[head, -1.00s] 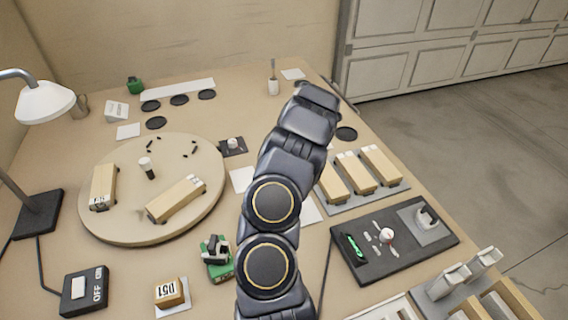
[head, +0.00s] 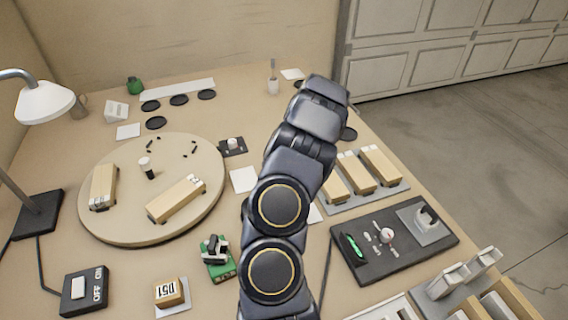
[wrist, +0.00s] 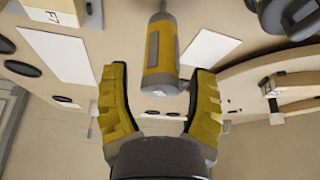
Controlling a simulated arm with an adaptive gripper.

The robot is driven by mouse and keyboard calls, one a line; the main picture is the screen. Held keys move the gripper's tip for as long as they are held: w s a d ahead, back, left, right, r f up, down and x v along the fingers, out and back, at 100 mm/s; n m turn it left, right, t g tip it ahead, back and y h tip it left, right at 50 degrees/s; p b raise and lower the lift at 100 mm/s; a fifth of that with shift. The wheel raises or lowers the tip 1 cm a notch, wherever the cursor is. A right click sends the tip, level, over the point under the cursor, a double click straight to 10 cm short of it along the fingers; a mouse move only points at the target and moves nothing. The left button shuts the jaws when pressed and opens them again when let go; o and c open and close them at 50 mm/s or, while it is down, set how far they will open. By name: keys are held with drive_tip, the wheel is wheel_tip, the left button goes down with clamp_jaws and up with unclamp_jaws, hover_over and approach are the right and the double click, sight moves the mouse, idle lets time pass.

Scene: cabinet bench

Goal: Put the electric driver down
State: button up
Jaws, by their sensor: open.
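The electric driver (wrist: 160,50), with a yellow and grey body, shows in the wrist view at the upper middle. Its narrow end points to the top of the picture. My gripper (wrist: 161,73) is open, with one yellow finger on each side of the driver's lower end. Gaps show between the fingers and the body, and I cannot tell how deep the driver lies between them. In the head view my arm hides the driver and the fingers.
A round wooden turntable (head: 130,232) with wooden blocks stands at the left. Wooden blocks on a grey tray (head: 388,194) and a dark tool board (head: 395,262) lie at the right. A lamp (head: 45,101) stands at the far left. White and black pads mark the bench.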

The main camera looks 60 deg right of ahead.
drive_tip(key=v, duration=0.9)
drive_tip(key=shift+s+r, duration=0.2)
drive_tip(key=shift+r, duration=0.1)
drive_tip(key=w+a+r+n+y, duration=0.1)
drive_tip(key=w+a+r, duration=0.2)
drive_tip(key=w+a, duration=0.25)
drive_tip(key=w+a+r+n+y, duration=0.1)
drive_tip(key=w+a+r, duration=0.25)
drive_tip(key=a, duration=0.35)
drive_tip(key=w+a+r+n+g+y, duration=0.1)
drive_tip(key=w+a+r+n+y, duration=0.15)
drive_tip(key=a, duration=1.35)
drive_tip(key=s+a+r+n+g, duration=0.25)
drive_tip(key=s+a, duration=0.25)
drive_tip(key=a, duration=0.6)
drive_tip(key=s+a+g+h, duration=0.1)
drive_tip(key=s+a, duration=0.2)
drive_tip(key=s, duration=0.4)
drive_tip(key=s+a+g+h, duration=0.1)
drive_tip(key=s+a, duration=0.3)
drive_tip(key=s, duration=0.3)
drive_tip(key=shift+s+a+r, duration=0.25)
